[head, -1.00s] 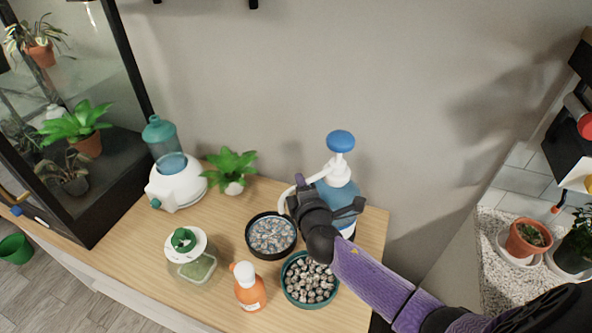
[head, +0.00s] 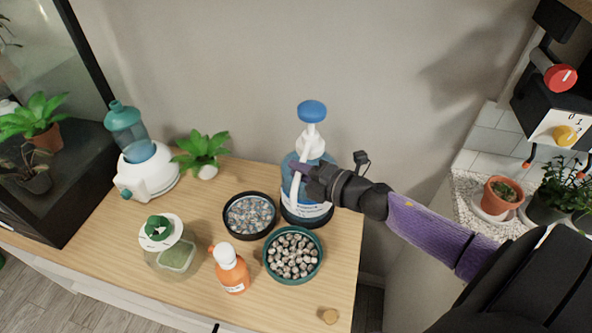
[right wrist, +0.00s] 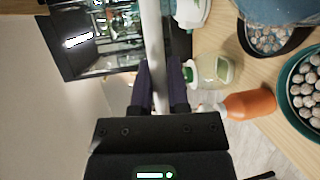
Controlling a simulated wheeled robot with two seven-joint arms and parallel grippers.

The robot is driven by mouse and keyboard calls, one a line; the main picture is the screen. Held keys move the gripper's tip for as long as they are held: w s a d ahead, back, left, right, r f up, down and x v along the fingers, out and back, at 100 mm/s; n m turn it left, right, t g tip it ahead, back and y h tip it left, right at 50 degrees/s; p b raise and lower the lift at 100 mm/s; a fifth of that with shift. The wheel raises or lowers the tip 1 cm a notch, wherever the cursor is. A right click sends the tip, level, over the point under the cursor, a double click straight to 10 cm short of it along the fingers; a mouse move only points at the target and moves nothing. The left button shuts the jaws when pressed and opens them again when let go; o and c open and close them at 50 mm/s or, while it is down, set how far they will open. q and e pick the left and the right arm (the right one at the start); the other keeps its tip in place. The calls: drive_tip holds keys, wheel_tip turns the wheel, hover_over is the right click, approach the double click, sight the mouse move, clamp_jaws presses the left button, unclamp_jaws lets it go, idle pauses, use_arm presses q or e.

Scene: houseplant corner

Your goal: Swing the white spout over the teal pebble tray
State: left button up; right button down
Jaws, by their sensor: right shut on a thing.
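The blue pump bottle (head: 305,210) stands upright at the back right of the table, with a blue knob (head: 312,111) on a white pump head. Its white spout (head: 295,186) comes off the head and points down toward the front. My right gripper (head: 305,172) is shut on the spout; in the right wrist view the spout (right wrist: 153,40) runs between the two fingers (right wrist: 159,85). The teal pebble tray (head: 319,262), full of grey pebbles, is in front of the bottle. The spout's tip shows above that tray's far rim in the picture. My left gripper is not in view.
A black pebble tray (head: 228,228) sits left of the teal one. An orange bottle (head: 233,275), a green-lidded jar (head: 172,250), a small plant (head: 203,148) and a white-and-teal dispenser (head: 150,178) stand further left. A small tan disc (head: 329,316) lies near the front right.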

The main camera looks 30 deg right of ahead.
drive_tip(key=shift+f, duration=0.1)
idle(0.3)
drive_tip(key=c, duration=0.7)
unclamp_jaws()
drive_tip(key=shift+d, duration=0.1)
drive_tip(key=shift+o, duration=0.4)
drive_tip(key=p+v, duration=0.1)
drive_tip(key=v, duration=0.9)
